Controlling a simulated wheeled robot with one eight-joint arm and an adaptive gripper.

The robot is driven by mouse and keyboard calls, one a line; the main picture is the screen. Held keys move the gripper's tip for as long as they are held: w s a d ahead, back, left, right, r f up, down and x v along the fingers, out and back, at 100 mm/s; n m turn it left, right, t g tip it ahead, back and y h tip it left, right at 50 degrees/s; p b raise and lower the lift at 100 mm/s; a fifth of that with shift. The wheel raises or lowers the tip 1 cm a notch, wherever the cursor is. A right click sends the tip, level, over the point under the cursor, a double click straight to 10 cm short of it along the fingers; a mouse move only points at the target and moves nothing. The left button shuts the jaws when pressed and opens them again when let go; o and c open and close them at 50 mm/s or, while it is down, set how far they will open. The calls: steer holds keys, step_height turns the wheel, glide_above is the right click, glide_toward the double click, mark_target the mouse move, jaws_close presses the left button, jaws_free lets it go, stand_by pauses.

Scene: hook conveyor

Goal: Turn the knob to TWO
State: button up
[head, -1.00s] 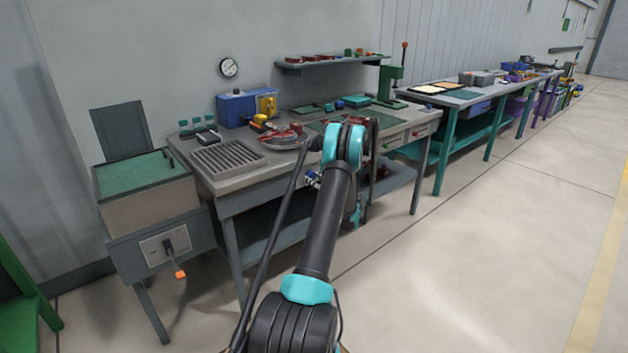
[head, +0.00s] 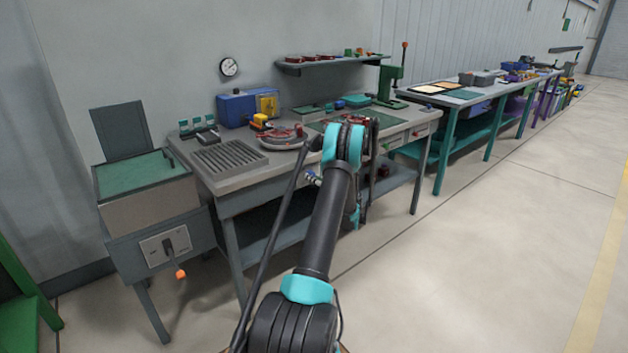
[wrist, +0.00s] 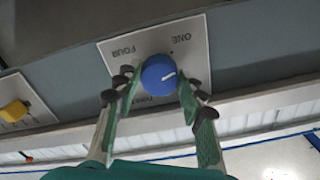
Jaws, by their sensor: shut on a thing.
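The lettering appears upside down there: ONE at upper right, FOUR at upper left, and a partly hidden word below the knob. TWO cannot be read. My gripper (wrist: 159,82) is shut on the knob, with one green finger on each side. In the head view my arm hides the gripper.
The plate is on the front face of a grey workbench (head: 232,176). A second plate with a yellow control (wrist: 14,111) is at the left of the wrist view. A grey box station with an orange-tipped lever (head: 180,273) stands left of the bench. The floor at right is open.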

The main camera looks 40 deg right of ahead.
steer(key=m, duration=1.2)
steer(key=shift+r+m, duration=0.1)
steer(key=shift+m, duration=0.2)
steer(key=shift+s, duration=0.1)
stand_by(0.3)
steer(key=o, duration=1.2)
steer(key=shift+c, duration=0.2)
steer(key=s, duration=1.2)
steer(key=shift+d, duration=0.45)
